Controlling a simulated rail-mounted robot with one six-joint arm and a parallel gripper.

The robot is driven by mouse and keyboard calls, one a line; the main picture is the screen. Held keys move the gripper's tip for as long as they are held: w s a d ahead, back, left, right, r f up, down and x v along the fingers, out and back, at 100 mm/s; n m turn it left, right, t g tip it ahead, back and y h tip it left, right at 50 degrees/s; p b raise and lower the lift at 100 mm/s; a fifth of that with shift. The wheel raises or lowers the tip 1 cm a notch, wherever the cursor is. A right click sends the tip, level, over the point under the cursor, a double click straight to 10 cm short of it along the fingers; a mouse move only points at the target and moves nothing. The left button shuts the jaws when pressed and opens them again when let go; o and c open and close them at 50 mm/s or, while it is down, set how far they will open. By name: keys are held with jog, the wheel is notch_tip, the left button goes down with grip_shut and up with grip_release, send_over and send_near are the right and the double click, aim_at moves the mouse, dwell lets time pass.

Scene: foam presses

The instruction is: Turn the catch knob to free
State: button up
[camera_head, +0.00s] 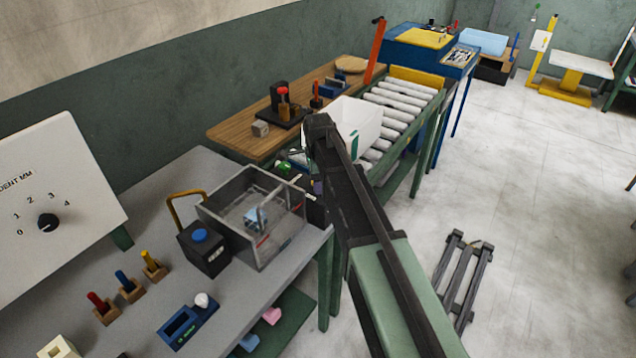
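No knob in view is clearly marked as the catch knob. A black dial knob (47,221) sits on a white panel (88,170) marked 0 to 4; its pointer direction is too small to tell. A blue round knob (200,235) tops a black box (205,255) beside a clear-walled tank (250,215). A red-topped knob (283,91) stands on a black fixture on the wooden bench. My arm reaches up from the lower right; its dark end, my gripper (319,128), is above the gap between tank and white bin, apart from these knobs. Its fingers cannot be made out.
A white bin (354,122) stands on a roller conveyor (405,97) behind my arm. Red, blue and yellow handled pieces (126,284) stand in wooden blocks on the grey bench (75,300). A blue-framed device (187,325) lies near its front edge. The floor at right is mostly clear.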

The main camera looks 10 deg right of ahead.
jog(key=c, duration=0.9)
jog(key=shift+o, duration=0.2)
jog(key=shift+n, duration=0.3)
jog(key=n, duration=0.8)
jog(key=shift+n, duration=0.4)
jog(key=n, duration=0.4)
jog(key=shift+n, duration=2.4)
